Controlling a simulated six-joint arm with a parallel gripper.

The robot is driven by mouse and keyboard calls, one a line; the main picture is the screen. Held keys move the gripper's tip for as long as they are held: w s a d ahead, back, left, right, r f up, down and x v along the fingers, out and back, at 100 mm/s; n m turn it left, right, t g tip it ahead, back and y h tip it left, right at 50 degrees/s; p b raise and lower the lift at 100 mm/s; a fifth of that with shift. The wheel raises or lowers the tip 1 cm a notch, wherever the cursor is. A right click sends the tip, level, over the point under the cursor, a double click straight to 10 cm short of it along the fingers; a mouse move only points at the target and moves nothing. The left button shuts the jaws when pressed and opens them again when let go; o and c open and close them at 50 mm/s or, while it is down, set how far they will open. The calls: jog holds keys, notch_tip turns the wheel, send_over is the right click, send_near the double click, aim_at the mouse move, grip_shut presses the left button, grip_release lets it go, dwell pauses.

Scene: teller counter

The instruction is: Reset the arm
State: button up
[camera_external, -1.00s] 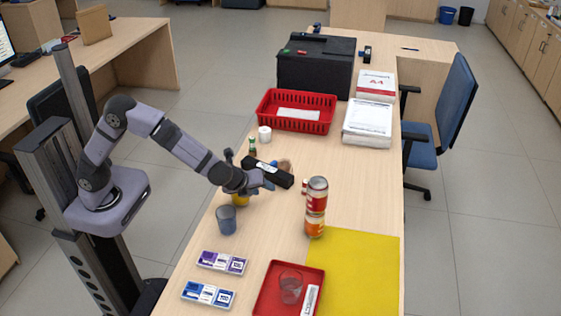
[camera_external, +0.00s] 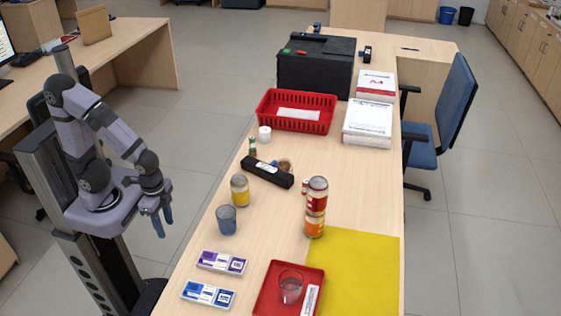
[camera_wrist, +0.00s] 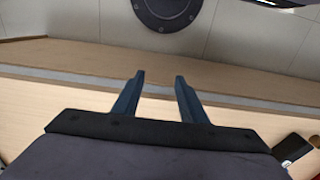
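My gripper (camera_external: 162,220) hangs beside my base, off the left edge of the teller counter (camera_external: 275,215), with its blue fingers pointing down. In the wrist view my gripper (camera_wrist: 159,85) shows two dark blue fingers spread apart with nothing between them. My arm is folded back over its base, clear of everything on the counter.
The counter holds a yellow can (camera_external: 240,190), a blue cup (camera_external: 226,220), stacked cans (camera_external: 315,207), a black case (camera_external: 267,172), a red basket (camera_external: 262,112), a red tray (camera_external: 263,295) and a yellow mat (camera_external: 365,270). Open floor lies left of the counter.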

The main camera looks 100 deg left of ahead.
notch_tip(320, 180, up, 11)
jog(key=p, duration=0.9)
jog(key=shift+f, duration=0.2)
